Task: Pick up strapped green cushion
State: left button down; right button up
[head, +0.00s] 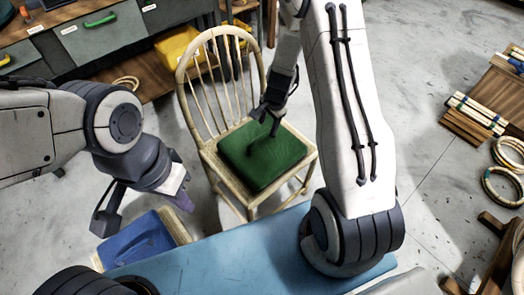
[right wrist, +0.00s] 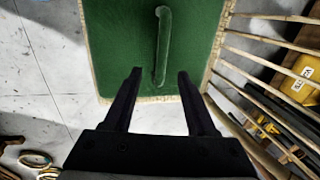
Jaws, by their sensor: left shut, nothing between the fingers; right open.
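The green cushion (head: 262,154) lies on the seat of a pale wooden chair (head: 187,72). In the right wrist view the cushion (right wrist: 115,45) fills the upper middle, with a raised green strap (right wrist: 162,45) on its top. My right gripper (head: 270,120) is over the cushion's far part, open. In the right wrist view its two fingertips (right wrist: 160,73) stand either side of the strap's lower end, with nothing visibly gripped. I cannot tell exactly how high the fingers are above the cushion. My left gripper (head: 183,200) is at the lower left, away from the chair, shut and empty.
A blue table (head: 220,262) stands in front of the chair. A blue item (head: 138,240) lies beside it. A workbench with drawers (head: 100,40) and a yellow item (head: 178,47) are behind. Rings (head: 502,185) lie at the right. The chair's back spindles rise close to my right gripper.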

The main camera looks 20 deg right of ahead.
aim_at(262, 136)
jog(key=f, duration=0.1)
jog(key=f+b, duration=0.1)
jog(key=f, duration=0.1)
jog(key=shift+w+a+f, duration=0.25)
jog(key=shift+w+f, duration=0.05)
jog(key=f+b, duration=0.1)
jog(key=a+f, duration=0.1)
jog(key=f+b, duration=0.1)
jog(key=f, duration=0.1)
jog(key=shift+w+a+b, duration=0.2)
jog(key=shift+w+b, duration=0.1)
jog(key=shift+w+f, duration=0.15)
jog(key=shift+f, duration=0.3)
jog(key=shift+r, duration=0.1)
grip_shut()
dwell(0.3)
